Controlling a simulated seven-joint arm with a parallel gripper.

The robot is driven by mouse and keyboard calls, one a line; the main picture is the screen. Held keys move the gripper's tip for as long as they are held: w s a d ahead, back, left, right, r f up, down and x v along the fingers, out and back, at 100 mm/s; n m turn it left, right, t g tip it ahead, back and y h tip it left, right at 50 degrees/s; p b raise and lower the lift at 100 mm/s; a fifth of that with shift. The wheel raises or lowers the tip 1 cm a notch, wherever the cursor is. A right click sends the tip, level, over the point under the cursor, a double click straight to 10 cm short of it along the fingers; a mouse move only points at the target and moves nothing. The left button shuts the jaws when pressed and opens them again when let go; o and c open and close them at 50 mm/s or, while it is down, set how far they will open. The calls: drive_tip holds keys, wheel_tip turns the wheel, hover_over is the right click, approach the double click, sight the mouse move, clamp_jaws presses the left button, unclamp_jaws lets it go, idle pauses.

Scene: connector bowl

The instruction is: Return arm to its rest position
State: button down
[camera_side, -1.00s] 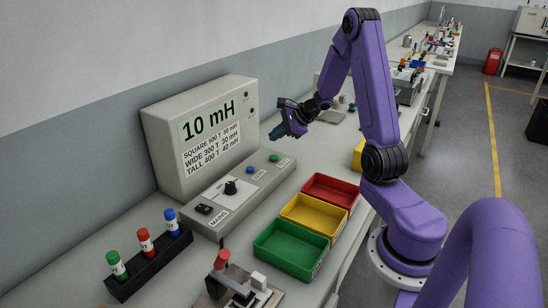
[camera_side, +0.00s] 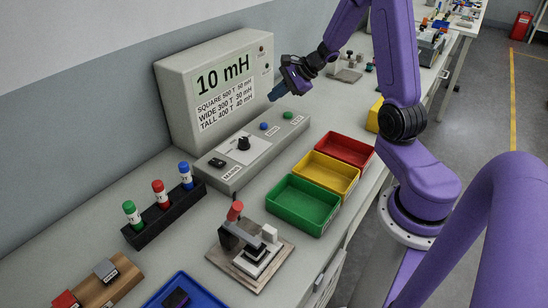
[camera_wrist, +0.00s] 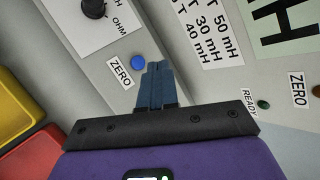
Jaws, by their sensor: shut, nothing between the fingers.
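My purple arm reaches over the bench, and my gripper (camera_side: 276,95) is in the air in front of the meter box (camera_side: 176,92), whose display reads 10 mH. In the wrist view the blue fingers of my gripper (camera_wrist: 155,85) are together with nothing between them. Below them is the control panel (camera_side: 215,176) with a black knob (camera_side: 243,143), a blue button (camera_side: 263,126) and a green button (camera_side: 288,115). The blue ZERO button also shows in the wrist view (camera_wrist: 138,62), just left of the fingertips. The fingers appear apart from the panel.
Green (camera_side: 276,207), yellow (camera_side: 351,189) and red (camera_side: 367,158) bins stand in a row right of the panel. A black rack (camera_side: 150,236) holds green, red and blue-capped tubes. A clamp fixture (camera_side: 238,275), a blue tray (camera_side: 150,303) and a wooden block (camera_side: 128,281) are nearer.

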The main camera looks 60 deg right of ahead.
drive_tip(key=s+a+r+n+g+y, duration=0.1)
drive_tip(key=s+a+n+g, duration=0.1)
drive_tip(key=s+a+n, duration=0.45)
drive_tip(key=s+a+r+n+g+y, duration=0.1)
drive_tip(key=s+a+n+g, duration=0.2)
drive_tip(key=a, duration=0.6)
drive_tip(key=s+a+r+n+g+y, duration=0.1)
drive_tip(key=s+a+n+g, duration=0.1)
drive_tip(key=s+a+n, duration=0.35)
drive_tip(key=s+a+r+n+h, duration=0.1)
drive_tip(key=s+n+h, duration=0.5)
drive_tip(key=s+n, duration=1)
drive_tip(key=shift+s+a+r+n+g+h, duration=0.25)
drive_tip(key=shift+a+r+n+g, duration=0.2)
drive_tip(key=shift+n, duration=0.85)
